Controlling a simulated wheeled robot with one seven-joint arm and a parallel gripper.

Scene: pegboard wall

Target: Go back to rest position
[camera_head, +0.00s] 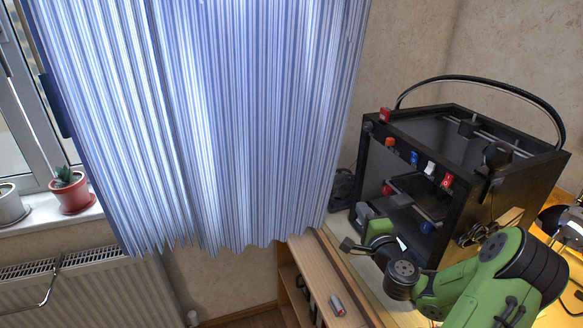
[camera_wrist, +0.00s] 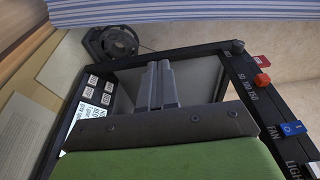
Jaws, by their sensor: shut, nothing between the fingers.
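My gripper (camera_head: 348,244) is at the end of my green and dark grey arm, low in front of the black box-shaped machine on the right. In the wrist view, its two grey fingers (camera_wrist: 161,84) are together with nothing between them. They lie in front of the machine's light opening, and I cannot tell how far they are from it. The black machine (camera_head: 462,150) has red, blue and white switches along its top front edge. In the wrist view, its black frame (camera_wrist: 205,57) surrounds the fingers, with labelled switches on the right.
A blue striped curtain (camera_head: 215,120) hangs beside the window. A potted plant (camera_head: 70,190) stands on the sill. A black spool (camera_wrist: 112,43) is beside the machine.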

